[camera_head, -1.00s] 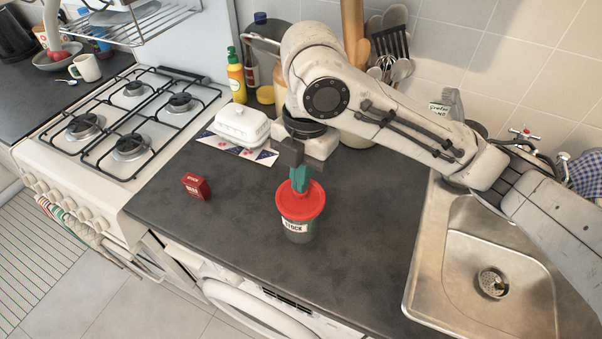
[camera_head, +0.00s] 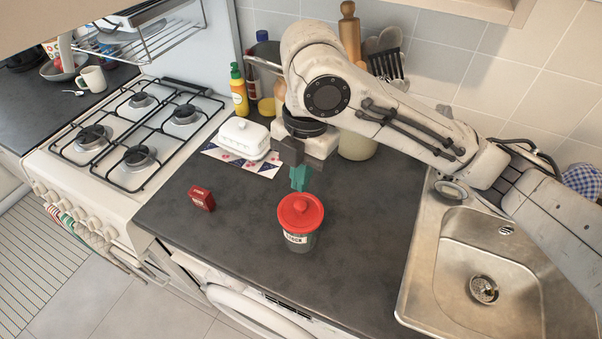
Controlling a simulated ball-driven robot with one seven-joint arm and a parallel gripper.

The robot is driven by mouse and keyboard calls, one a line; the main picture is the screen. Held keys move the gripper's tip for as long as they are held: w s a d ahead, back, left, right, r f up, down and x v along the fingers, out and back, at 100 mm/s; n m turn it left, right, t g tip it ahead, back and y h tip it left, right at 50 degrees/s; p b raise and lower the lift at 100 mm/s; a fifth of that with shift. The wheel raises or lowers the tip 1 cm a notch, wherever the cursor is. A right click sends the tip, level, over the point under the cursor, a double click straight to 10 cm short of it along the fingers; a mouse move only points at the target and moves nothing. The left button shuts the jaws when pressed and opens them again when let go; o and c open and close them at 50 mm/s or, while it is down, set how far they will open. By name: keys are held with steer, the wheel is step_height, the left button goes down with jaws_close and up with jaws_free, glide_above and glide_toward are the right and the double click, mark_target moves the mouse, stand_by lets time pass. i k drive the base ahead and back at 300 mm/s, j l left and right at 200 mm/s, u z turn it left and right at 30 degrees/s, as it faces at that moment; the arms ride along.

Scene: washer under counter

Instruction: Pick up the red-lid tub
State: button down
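The red-lid tub (camera_head: 300,222) stands upright on the dark counter. It has a round red lid with a knob and a dark body with a pale label. My gripper (camera_head: 300,183), with teal fingers, points down just behind and above the lid in the picture. A small gap shows between the fingertips and the lid, and the knob is in full view. The fingers overlap from this angle, so I cannot see whether they are apart. Nothing shows held in them.
A white butter dish (camera_head: 243,138) stands behind on a patterned cloth. The hob (camera_head: 137,130) is at left, the sink (camera_head: 480,262) at right. The counter (camera_head: 240,225) around the tub is mostly clear.

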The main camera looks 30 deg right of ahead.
mark_target(298, 243)
steer(key=k, duration=1)
